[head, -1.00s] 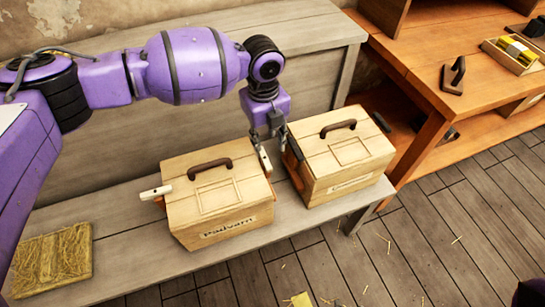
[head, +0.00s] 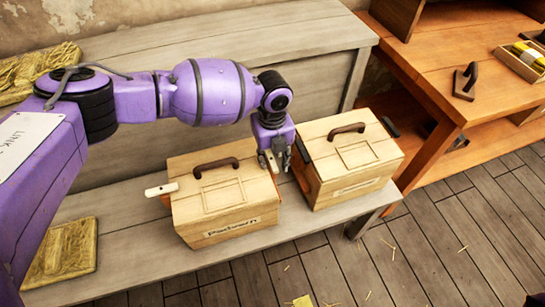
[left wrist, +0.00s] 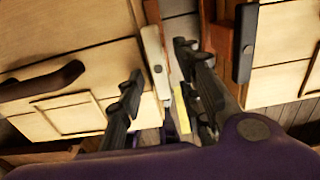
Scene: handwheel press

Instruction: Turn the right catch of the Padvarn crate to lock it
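The Padvarn crate (head: 222,226) is a pale wooden box with a dark handle on its lid, standing on the grey bench. Its white left catch (head: 160,190) sticks outward from the left side. Its white right catch (head: 273,162) is at the right side, partly hidden by my left gripper; it shows as a long white bar in the left wrist view (left wrist: 155,62). My left gripper (head: 276,163) is open, pointing down at this catch. In the left wrist view its dark fingers (left wrist: 160,82) stand apart on either side of the catch; contact cannot be told. My right gripper is not in view.
A second wooden crate (head: 347,187) with dark catches stands close on the right, leaving a narrow gap for my left gripper. A straw-coloured pad (head: 62,255) lies on the bench (head: 125,222) at left. An orange-brown workbench (head: 428,58) stands at right.

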